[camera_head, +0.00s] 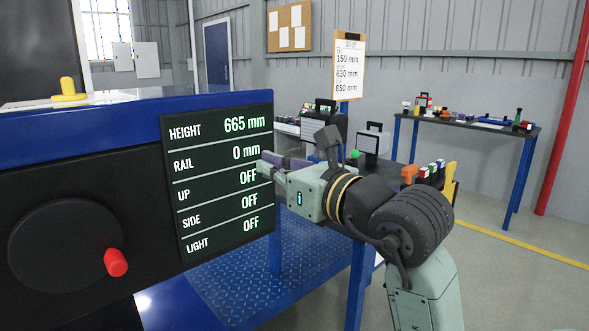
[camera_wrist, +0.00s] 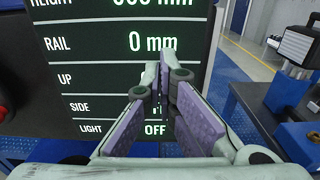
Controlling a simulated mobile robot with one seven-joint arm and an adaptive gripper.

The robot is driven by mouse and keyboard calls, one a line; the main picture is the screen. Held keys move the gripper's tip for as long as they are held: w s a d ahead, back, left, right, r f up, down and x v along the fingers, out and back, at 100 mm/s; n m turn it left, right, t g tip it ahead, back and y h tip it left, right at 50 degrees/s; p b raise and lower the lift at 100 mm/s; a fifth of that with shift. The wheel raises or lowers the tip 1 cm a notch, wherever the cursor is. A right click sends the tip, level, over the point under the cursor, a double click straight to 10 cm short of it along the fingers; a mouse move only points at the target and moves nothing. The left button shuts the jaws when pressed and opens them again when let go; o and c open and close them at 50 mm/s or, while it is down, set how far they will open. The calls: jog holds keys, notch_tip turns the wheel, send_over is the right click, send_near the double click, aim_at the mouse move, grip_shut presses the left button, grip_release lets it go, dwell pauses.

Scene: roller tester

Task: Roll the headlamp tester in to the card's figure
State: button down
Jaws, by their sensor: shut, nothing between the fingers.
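The headlamp tester's display panel (camera_head: 219,180) reads HEIGHT 665 mm, RAIL 0 mm, and UP, SIDE and LIGHT all OFF. It also fills the upper left of the wrist view (camera_wrist: 122,45). A black crank wheel (camera_head: 62,245) with a red knob (camera_head: 116,262) is on the tester's front at left. The set-up card (camera_head: 349,68) shows 150 mm, 630 mm and 850 mm; its small labels are hard to read. My gripper (camera_head: 262,166) is shut and empty at the display's right edge. In the wrist view its purple-padded fingers (camera_wrist: 163,82) hide part of the UP and SIDE rows.
A blue bench with a black case (camera_head: 326,127) stands behind my gripper. A second table (camera_head: 470,122) with small coloured items is at the back right. Blue diamond-plate (camera_head: 235,270) lies below the display. Open floor with a yellow line (camera_head: 530,249) is at right.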

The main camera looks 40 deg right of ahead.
jog(key=shift+w, duration=1.35)
